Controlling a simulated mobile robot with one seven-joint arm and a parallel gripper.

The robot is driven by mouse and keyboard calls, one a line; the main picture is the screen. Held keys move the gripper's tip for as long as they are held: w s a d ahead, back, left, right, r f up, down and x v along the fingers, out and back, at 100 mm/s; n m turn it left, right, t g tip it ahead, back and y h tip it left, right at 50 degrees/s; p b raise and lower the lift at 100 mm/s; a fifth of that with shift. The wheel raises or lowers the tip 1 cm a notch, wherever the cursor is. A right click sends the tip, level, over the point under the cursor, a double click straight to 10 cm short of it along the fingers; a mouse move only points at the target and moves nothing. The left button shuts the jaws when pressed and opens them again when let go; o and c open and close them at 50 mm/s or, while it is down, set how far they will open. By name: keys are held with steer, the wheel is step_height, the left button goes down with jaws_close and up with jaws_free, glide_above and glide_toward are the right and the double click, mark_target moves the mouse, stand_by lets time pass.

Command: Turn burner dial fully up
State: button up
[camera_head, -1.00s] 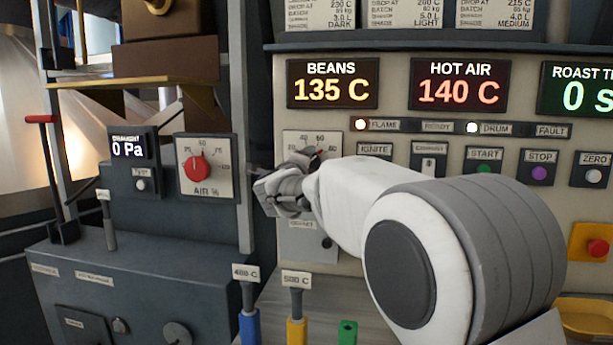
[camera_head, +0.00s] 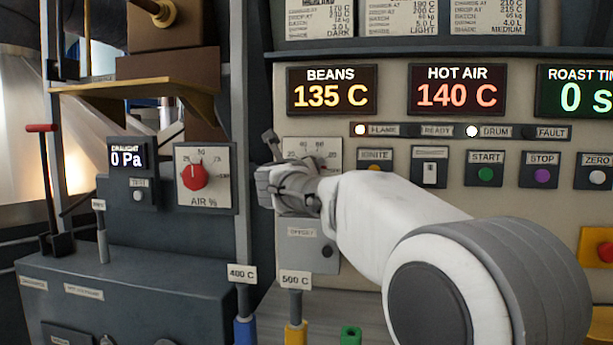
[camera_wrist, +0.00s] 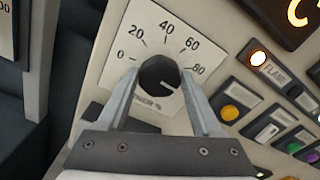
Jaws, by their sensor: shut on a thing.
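The burner dial (camera_wrist: 160,72) is a dark round knob on a white scale plate (camera_wrist: 150,22) marked 0 to 80 in the wrist view. The scale's upper end is hidden by my right finger. A short pale mark on the knob's face lies toward its lower right, below the 80. My gripper (camera_wrist: 161,78) is shut on the dial, one finger on each side. In the head view my gripper (camera_head: 275,165) covers the dial; only the top of the scale plate (camera_head: 318,149) shows.
Ignite (camera_head: 374,168), start (camera_head: 485,174) and stop (camera_head: 542,175) buttons are to the right. The red AIR dial (camera_head: 194,177) is left, beyond a grey post (camera_head: 242,110). Labelled handles (camera_head: 296,310) stand below. The FLAME lamp (camera_head: 360,130) is lit.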

steer(key=shift+r+m, duration=0.1)
steer(key=shift+m, duration=0.5)
steer(key=o, duration=1.4)
steer(key=shift+c, duration=0.2)
steer(key=s+a, duration=0.3)
steer(key=s, duration=1.4)
steer(key=shift+a, duration=0.15)
steer(key=shift+s, duration=0.15)
